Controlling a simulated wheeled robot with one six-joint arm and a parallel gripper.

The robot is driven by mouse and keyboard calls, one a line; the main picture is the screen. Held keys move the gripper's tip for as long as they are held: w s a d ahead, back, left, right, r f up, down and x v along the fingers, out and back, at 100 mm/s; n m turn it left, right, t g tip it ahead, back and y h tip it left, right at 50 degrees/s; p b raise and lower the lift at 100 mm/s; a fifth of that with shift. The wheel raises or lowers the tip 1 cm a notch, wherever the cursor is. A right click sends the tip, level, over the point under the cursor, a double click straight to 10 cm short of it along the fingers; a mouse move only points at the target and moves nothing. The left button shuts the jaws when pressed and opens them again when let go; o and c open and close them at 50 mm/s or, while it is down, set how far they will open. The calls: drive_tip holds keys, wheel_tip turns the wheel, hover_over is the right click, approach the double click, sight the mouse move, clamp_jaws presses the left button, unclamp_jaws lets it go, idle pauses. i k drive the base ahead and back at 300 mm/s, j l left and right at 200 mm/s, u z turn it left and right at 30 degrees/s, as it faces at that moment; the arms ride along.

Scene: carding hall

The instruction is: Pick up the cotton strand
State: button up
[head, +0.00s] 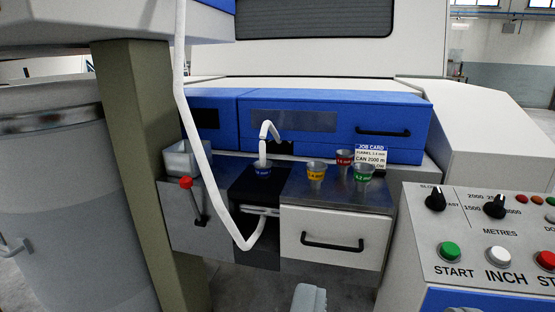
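The cotton strand (192,110) is a thick white rope-like length. It hangs from the top of the view, runs down in front of the machine, loops at the bottom near the dark recess and turns back up towards a slot. A short white curved end (268,135) stands up out of a blue-labelled cup (263,169); I cannot tell whether it joins the hanging strand. My gripper (387,304) shows only as two grey fingertips at the bottom edge, wide apart, with nothing seen between them. It is below and to the right of the strand's loop, apart from it.
Yellow (316,171), red (345,158) and green (363,172) cups stand on the metal shelf beside a job card (370,156). A green post (148,170) and large grey can (60,190) stand left. A control panel (485,240) is at right. A red-knobbed lever (186,183) projects near the strand.

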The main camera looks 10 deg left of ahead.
sight(262, 143)
drive_tip(key=i, duration=0.95)
drive_tip(key=u, duration=0.05)
